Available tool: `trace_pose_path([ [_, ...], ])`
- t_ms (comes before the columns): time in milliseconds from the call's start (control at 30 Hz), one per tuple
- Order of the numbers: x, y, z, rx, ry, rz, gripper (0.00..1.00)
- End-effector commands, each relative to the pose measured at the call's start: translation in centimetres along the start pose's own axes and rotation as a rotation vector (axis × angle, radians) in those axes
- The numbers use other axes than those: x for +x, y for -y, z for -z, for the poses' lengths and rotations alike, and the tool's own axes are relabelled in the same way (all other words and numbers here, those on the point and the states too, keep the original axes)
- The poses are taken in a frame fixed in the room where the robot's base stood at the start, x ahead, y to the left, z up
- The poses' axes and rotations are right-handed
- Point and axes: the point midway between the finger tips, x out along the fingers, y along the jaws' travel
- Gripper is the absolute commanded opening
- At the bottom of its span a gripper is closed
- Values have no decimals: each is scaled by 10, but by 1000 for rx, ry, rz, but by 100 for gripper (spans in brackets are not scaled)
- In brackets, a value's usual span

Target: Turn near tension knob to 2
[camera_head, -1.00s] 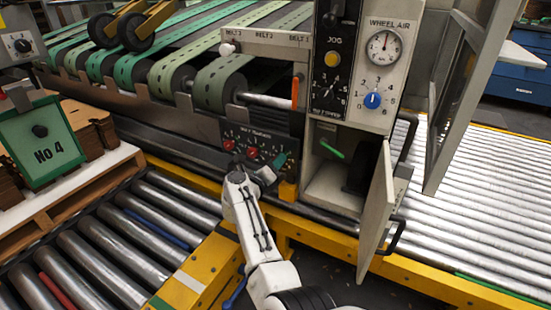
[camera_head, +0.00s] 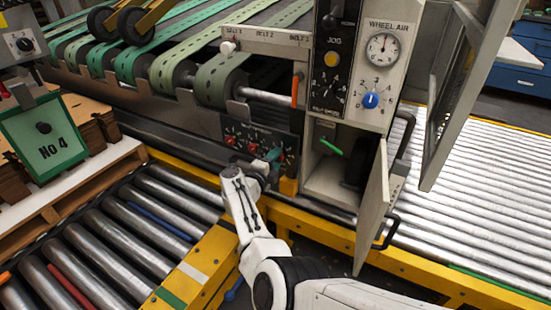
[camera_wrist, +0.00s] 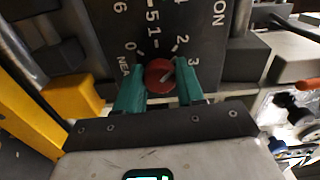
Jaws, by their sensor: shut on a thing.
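The near tension knob (camera_wrist: 159,75) is red and round with a pale pointer line. It sits on a dark panel with printed numbers, beside a partly hidden label starting "NEA". In the wrist view the pointer line slants up and right, towards the space between 2 and 3; its exact reading is hard to tell. My gripper (camera_wrist: 160,87) has its teal fingers on both sides of this knob, shut on it. In the head view my gripper (camera_head: 273,156) is at the right end of the tension panel (camera_head: 246,127) and hides the knob.
Two other red knobs (camera_head: 230,140) (camera_head: 253,148) sit left of my gripper on the panel. An open cabinet door (camera_head: 372,210) stands to the right. A yellow block (camera_wrist: 72,96) is close to the left finger. Rollers (camera_head: 130,225) lie at the lower left.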

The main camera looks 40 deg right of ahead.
Motion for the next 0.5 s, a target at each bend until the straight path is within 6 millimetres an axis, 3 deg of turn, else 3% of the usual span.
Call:
trace_pose_path([
  [500, -1, -2, -1, -81, 5, -2, 8],
])
